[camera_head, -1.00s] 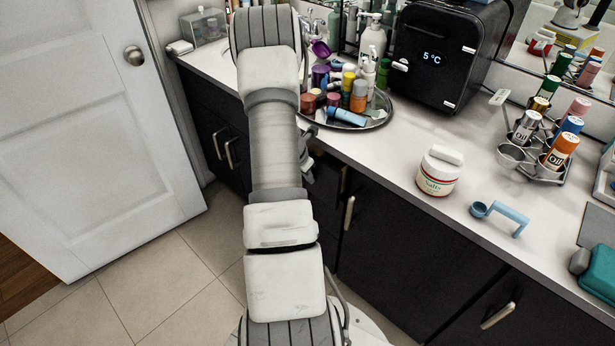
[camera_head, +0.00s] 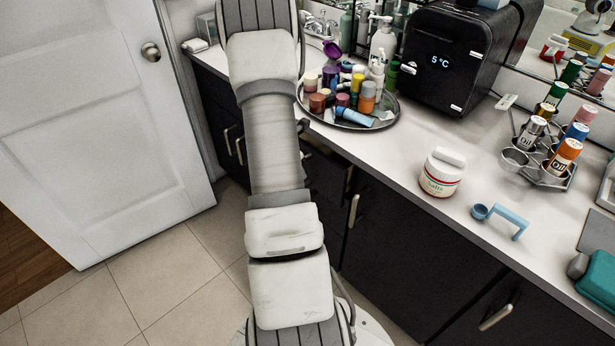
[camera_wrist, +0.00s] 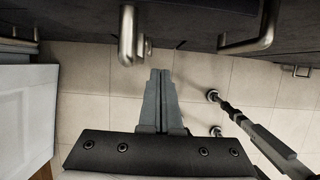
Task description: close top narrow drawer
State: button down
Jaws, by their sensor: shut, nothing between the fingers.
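The dark vanity cabinet (camera_head: 405,235) has drawer and door fronts with metal bar handles. In the head view, a narrow drawer front (camera_head: 328,185) beside my arm seems to stand out a little, with a lighter strip at its top; my arm covers part of it. My gripper (camera_wrist: 160,76) shows in the wrist view with its fingers together and nothing between them. It points towards dark fronts at the top of that view. A metal handle (camera_wrist: 127,38) is just beyond and left of the fingertips. Another bar handle (camera_wrist: 255,42) is to the right. Contact cannot be told.
The white counter (camera_head: 400,150) carries a round tray (camera_head: 388,117) of bottles, a black mini fridge (camera_head: 455,60), a white jar (camera_head: 441,175) and a blue scoop (camera_head: 507,217). A white door (camera_head: 100,130) stands at left. The tiled floor (camera_head: 175,270) between is clear.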

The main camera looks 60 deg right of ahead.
jog(key=v, duration=0.4)
jog(key=g+h+b, duration=0.3)
jog(key=h+b, duration=0.5)
jog(key=h, duration=0.5)
send_near(332, 184)
jog(key=b+x, duration=0.1)
jog(key=x, duration=0.6)
jog(key=shift+f, duration=0.1)
